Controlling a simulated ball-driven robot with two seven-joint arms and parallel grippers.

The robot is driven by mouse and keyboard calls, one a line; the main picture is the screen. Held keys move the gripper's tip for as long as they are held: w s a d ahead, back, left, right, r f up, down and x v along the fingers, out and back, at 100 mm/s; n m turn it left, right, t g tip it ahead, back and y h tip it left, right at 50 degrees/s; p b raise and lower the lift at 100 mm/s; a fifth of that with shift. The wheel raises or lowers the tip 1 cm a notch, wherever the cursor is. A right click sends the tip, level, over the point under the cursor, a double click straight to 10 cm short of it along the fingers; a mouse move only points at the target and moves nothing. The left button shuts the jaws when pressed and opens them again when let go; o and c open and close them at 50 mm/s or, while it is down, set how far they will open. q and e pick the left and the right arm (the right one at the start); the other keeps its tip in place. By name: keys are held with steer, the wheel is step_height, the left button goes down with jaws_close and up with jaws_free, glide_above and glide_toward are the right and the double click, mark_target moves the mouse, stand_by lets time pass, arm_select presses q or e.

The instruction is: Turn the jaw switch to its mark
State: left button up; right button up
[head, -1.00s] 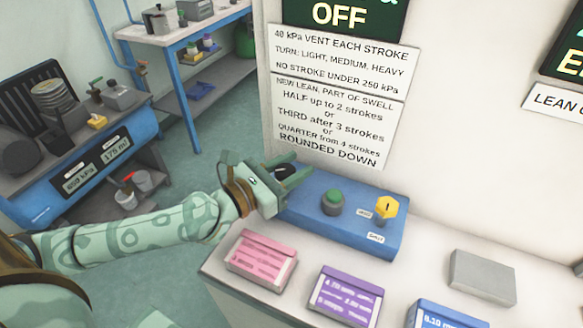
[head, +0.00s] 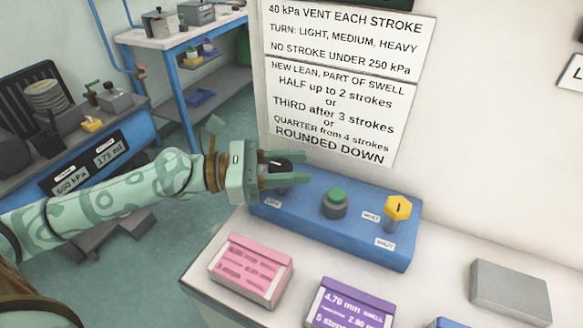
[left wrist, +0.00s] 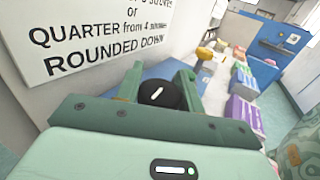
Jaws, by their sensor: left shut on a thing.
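The blue control box (head: 340,232) sits on the white counter against the wall. At its left end is a round black knob (head: 281,164), which I take for the jaw switch. My left gripper (head: 299,170) is shut on this knob, one finger on each side. In the left wrist view the knob (left wrist: 160,96) sits between the fingers, and its white pointer line slants up to the right. A small label (head: 273,203) lies below the knob, too small to read surely. No mark for the pointer can be made out. My right gripper is out of view.
A green button (head: 335,198) and a yellow knob (head: 398,208) stand farther right on the box. Pink (head: 250,270) and purple (head: 350,304) boxes and a grey block (head: 510,291) sit on the counter in front. A printed sign (head: 345,85) hangs behind.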

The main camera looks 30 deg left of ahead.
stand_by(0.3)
arm_select(q)
steer(key=o, duration=1)
steer(key=p+v, duration=0.4)
steer(key=v, duration=1.2)
steer(key=shift+s+p, duration=0.15)
steer(key=shift+p, duration=0.25)
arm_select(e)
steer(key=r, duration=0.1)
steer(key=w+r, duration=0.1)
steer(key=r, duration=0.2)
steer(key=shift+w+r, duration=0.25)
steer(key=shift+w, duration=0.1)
arm_select(q)
steer(key=shift+a, duration=0.1)
